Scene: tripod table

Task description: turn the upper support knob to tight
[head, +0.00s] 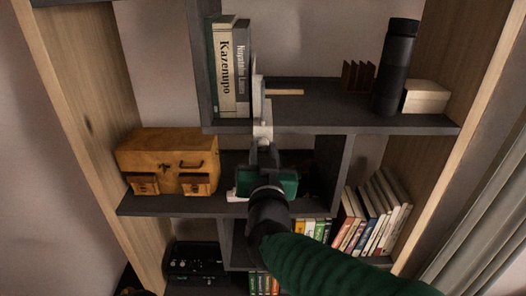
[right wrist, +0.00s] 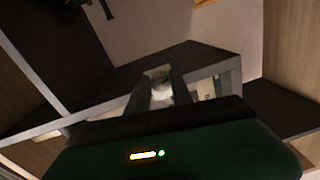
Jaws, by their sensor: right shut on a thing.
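A pale upright support (head: 259,84) stands in front of the shelves in the head view, with a light block-like part (head: 263,132) low on it. My right gripper (head: 264,150) reaches up to that part from below, its arm coming in from the lower right. In the right wrist view, the fingers (right wrist: 160,92) are closed around a small whitish knob (right wrist: 159,80). The fingers hide much of the knob, and I cannot read its turn position. My left gripper does not show.
A dark shelf unit surrounds the support. A black bottle (head: 395,66) and a pale box (head: 425,97) stand on the upper shelf at right, books (head: 231,68) at left. A wooden chest (head: 168,157) sits at left, and leaning books (head: 374,213) stand lower right.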

